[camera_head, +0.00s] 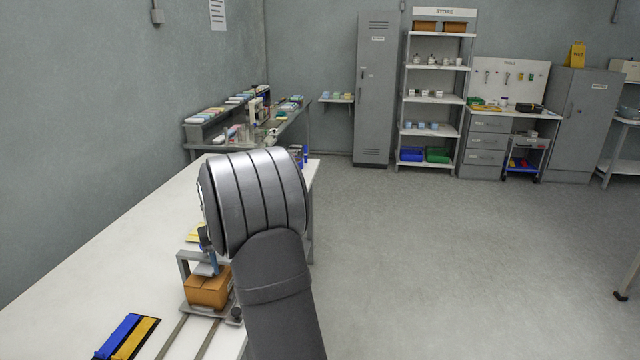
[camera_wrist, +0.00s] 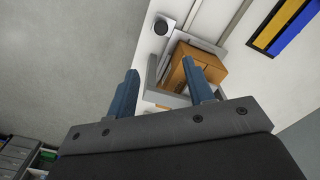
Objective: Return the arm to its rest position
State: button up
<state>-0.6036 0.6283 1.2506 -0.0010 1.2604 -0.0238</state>
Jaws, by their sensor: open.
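My arm crosses the middle of the head view and hides most of my gripper. In the wrist view my gripper (camera_wrist: 160,92) shows two blue fingers spread apart with nothing between them. The fingers point toward an orange-brown box (camera_wrist: 205,64), which is near the right finger; I cannot tell whether they touch. In the head view the box (camera_head: 208,289) sits at a grey frame (camera_head: 185,262) at the end of two rails on the white table (camera_head: 95,262).
A tray with blue and yellow strips (camera_head: 126,338) lies on the table near the front. A bench with packs (camera_head: 240,110) stands at the back. A locker (camera_head: 375,90), shelves (camera_head: 432,100) and drawers line the far wall.

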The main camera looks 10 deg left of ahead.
notch_tip(320, 180, down, 15)
jog(key=shift+f, duration=0.2)
dwell(0.5)
notch_tip(320, 180, up, 18)
jog(key=f, duration=1.2)
jog(key=s+f, duration=0.1)
jog(key=f, duration=0.5)
jog(key=shift+s, duration=0.1)
jog(key=s, duration=1.8)
jog(key=shift+s, duration=0.2)
notch_tip(320, 180, up, 11)
jog(key=shift+s, duration=0.4)
